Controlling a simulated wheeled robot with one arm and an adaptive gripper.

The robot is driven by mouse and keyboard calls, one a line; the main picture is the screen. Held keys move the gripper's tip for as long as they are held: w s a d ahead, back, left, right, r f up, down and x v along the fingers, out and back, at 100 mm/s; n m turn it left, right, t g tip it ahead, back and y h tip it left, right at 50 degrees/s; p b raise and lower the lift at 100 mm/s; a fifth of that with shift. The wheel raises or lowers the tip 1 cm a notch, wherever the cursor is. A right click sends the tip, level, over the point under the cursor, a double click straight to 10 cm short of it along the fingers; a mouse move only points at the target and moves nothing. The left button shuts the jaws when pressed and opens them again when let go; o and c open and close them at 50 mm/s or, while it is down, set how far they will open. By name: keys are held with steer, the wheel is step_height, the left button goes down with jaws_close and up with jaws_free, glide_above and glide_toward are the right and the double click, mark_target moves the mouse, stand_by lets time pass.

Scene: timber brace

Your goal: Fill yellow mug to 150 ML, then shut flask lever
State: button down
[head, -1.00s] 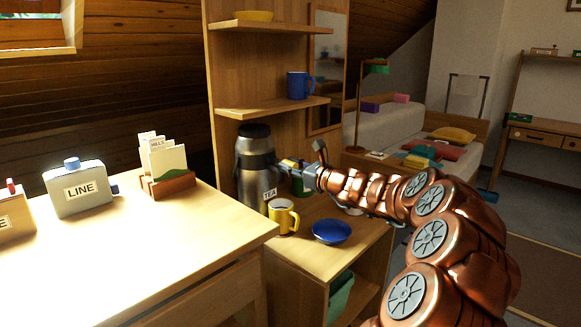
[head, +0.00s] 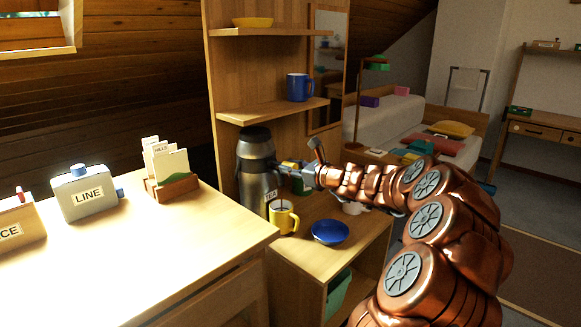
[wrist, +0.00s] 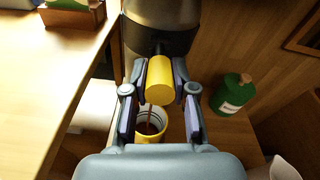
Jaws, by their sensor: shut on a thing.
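The steel flask (head: 256,172) with a black top and a TEA label stands on the low shelf unit. A yellow lever knob (wrist: 160,80) sticks out from its black collar. My gripper (wrist: 160,88) is shut on this knob, one finger on each side; it also shows beside the flask in the head view (head: 291,166). The yellow mug (head: 284,219) stands upright below it. In the wrist view, the mug (wrist: 140,135) shows dark brown liquid inside and a thin brown stream falling into it. My gripper hides part of the mug, and I cannot read the fill level.
A blue bowl (head: 330,232) sits right of the mug. A green bottle (wrist: 233,92) stands right of the flask. A blue mug (head: 298,87) and yellow bowl (head: 253,22) are on shelves above. A desk (head: 150,250) with a LINE canister (head: 88,191) and card holder (head: 171,184) is at left.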

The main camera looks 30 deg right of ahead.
steer(key=c, duration=0.9)
jaws_free()
steer(key=v, duration=1.2)
steer(key=shift+c, duration=0.2)
